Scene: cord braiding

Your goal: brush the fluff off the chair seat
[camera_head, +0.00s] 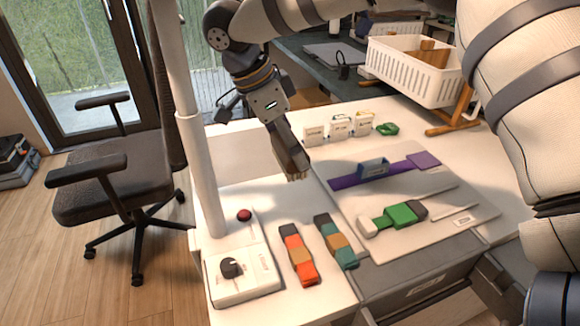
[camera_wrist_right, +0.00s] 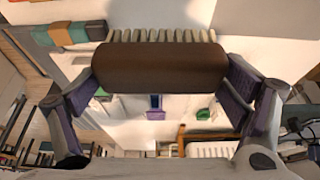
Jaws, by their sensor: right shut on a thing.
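The chair with a dark brown seat (camera_head: 115,192) and armrests stands on the floor at the left of the head view. No fluff can be made out on the seat at this size. My right gripper (camera_head: 281,132) is shut on a dark brown brush (camera_head: 291,156), above the white table and well to the right of the chair. The brush's pale bristles point down in the head view. In the right wrist view the brush (camera_wrist_right: 160,68) lies across between both fingers of the gripper (camera_wrist_right: 165,82). My left gripper is not in view.
A white upright post (camera_head: 200,150) stands between the brush and the chair. A white control box (camera_head: 240,277), a red button (camera_head: 244,215), orange (camera_head: 297,254) and teal (camera_head: 335,242) straps lie on the table. A white basket (camera_head: 410,72) stands at the back. Open floor surrounds the chair.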

